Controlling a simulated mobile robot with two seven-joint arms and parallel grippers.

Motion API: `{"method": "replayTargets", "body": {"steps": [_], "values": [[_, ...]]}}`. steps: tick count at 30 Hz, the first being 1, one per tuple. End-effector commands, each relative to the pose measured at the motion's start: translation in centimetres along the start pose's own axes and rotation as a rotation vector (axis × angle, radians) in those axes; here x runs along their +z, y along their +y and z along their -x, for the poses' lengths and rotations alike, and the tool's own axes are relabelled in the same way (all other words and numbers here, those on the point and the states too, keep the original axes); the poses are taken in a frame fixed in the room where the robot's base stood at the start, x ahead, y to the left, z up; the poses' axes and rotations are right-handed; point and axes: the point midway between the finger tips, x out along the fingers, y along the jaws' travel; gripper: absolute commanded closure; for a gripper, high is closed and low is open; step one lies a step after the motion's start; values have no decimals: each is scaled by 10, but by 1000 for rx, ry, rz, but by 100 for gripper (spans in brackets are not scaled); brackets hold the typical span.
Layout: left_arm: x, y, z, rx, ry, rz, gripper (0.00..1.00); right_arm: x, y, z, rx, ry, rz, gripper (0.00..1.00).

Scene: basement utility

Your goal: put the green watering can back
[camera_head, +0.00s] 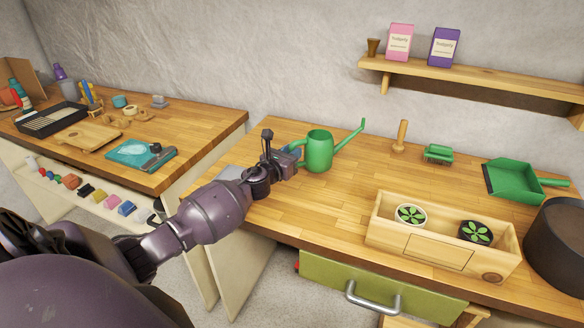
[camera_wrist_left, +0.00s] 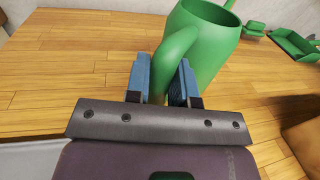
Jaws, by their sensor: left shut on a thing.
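The green watering can (camera_head: 319,150) stands upright at the back left of the right-hand wooden table, its spout pointing right. My left gripper (camera_head: 290,153) is at the can's left side, shut on its handle. In the left wrist view the handle (camera_wrist_left: 172,58) sits between the two blue finger pads of the gripper (camera_wrist_left: 162,82), and the can body (camera_wrist_left: 212,45) is just beyond. Whether the can's base touches the table is hard to tell. My right gripper is not in view.
A wooden planter box (camera_head: 440,238) with two plant pots stands at the table's front. A green brush (camera_head: 438,153), a wooden tool (camera_head: 401,136) and a green dustpan (camera_head: 514,180) lie further right. A dark round pot (camera_head: 556,245) is at the right edge. A shelf (camera_head: 480,77) hangs above.

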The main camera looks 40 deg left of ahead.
Motion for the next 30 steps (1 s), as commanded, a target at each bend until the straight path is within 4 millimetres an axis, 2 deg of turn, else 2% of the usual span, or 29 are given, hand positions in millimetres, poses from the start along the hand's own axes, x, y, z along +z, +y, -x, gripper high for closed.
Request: {"method": "replayTargets", "body": {"steps": [5, 11, 22, 23, 24, 27, 30], "values": [[-14, 0, 0, 2, 1, 3, 100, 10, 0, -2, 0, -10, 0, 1], [-39, 0, 0, 2, 1, 3, 100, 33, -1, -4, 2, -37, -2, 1], [-39, 0, 0, 1, -1, 0, 100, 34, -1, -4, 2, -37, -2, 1], [-40, 0, 1, 1, 1, 0, 74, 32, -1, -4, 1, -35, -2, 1], [-40, 0, 1, 1, 0, 0, 68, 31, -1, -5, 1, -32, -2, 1], [-39, 0, 1, 1, 0, 0, 53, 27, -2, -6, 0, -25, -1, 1], [-39, 0, 1, 1, 0, 0, 52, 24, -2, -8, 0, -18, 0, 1]]}}
